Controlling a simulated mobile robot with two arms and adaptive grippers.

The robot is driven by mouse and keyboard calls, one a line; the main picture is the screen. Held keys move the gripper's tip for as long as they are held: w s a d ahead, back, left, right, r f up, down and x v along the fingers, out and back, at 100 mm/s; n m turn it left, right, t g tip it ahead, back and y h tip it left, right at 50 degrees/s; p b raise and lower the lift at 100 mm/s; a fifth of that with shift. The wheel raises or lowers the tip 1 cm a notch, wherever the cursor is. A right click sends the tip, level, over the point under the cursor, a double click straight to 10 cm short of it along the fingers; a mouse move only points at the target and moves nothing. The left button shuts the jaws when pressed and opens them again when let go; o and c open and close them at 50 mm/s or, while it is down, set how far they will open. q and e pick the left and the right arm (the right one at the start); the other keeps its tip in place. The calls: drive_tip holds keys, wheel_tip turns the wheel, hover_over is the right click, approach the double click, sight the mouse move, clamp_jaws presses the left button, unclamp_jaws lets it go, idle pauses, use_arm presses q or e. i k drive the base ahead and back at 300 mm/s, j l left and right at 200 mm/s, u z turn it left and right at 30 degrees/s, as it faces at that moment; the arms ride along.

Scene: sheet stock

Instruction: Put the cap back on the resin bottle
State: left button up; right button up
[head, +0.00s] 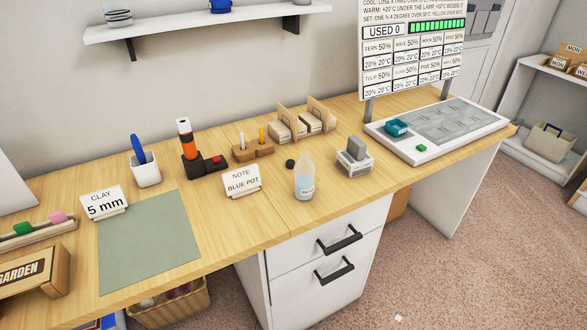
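The resin bottle (304,179) is a clear, pale blue bottle with a white label, partly turned from view. It stands upright near the front edge of the wooden desk, and its narrow top shows no cap on it. A small black round piece (290,163), which looks like the cap, lies on the desk just behind and to the left of the bottle, apart from it. Neither of my grippers shows in the head view.
A "NOTE BLUE POT" card (242,182) stands left of the bottle. A grey block in a white holder (354,157) stands right of it. Behind are a wooden block with sticks (253,150) and a card rack (301,126). A green mat (148,240) lies left, bare.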

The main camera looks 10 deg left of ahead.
sight(303, 170)
drive_tip(key=i+l, duration=0.95)
drive_tip(key=i+j+u, duration=0.05)
